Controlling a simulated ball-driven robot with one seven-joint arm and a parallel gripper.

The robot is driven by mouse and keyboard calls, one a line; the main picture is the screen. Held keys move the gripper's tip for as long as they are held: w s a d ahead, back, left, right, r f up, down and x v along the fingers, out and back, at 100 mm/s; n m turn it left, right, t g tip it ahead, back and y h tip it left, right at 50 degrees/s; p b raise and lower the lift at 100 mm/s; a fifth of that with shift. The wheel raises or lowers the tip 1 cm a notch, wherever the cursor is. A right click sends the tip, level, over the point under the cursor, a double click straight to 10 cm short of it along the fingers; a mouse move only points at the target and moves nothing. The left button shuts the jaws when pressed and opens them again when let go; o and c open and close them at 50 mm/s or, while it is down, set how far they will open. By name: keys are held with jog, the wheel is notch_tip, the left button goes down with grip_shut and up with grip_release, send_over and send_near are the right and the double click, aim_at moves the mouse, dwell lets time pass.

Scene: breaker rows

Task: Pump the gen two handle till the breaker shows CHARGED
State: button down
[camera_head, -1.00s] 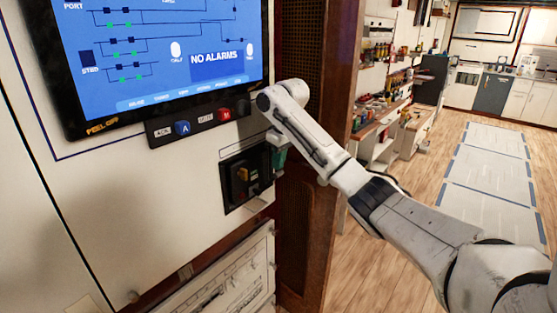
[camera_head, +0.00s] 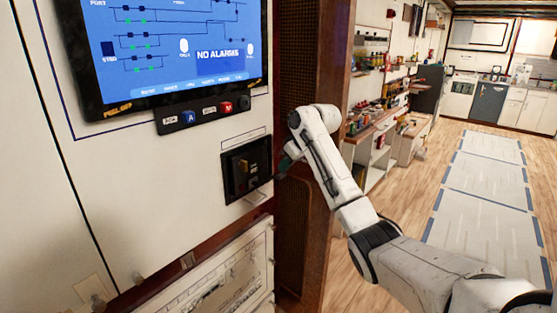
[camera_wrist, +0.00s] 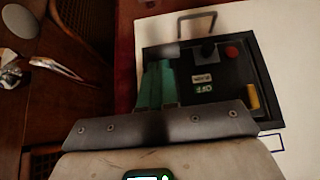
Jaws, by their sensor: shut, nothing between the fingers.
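A black breaker (camera_head: 247,170) is set in the white panel below the screen. In the wrist view the breaker (camera_wrist: 215,85) shows a dark lever knob (camera_wrist: 205,50), a red button (camera_wrist: 232,53), a yellow part (camera_wrist: 252,96) and two small windows. The green window (camera_wrist: 203,88) seems to read OFF; the pale window (camera_wrist: 202,78) is too blurred to read. A grey metal loop (camera_wrist: 197,20) stands out beyond the breaker's edge. My gripper (camera_wrist: 158,75), with green fingers, is shut and empty, over the breaker's side. In the head view my gripper (camera_head: 286,161) is right of the breaker, partly hidden by my wrist.
The screen (camera_head: 180,45) reads NO ALARMS, with blue A and red M buttons (camera_head: 208,113) below. Floor to the right is open.

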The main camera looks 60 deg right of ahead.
jog(key=shift+s+a+f+t+h+b, duration=0.15)
jog(key=shift+s+f+t+b, duration=0.25)
jog(key=shift+f+t+b, duration=0.25)
jog(key=shift+s+a+f+t+h+b, duration=0.15)
jog(key=shift+s+f+t+b, duration=0.2)
jog(key=shift+f+t, duration=0.35)
jog(key=shift+r, duration=0.2)
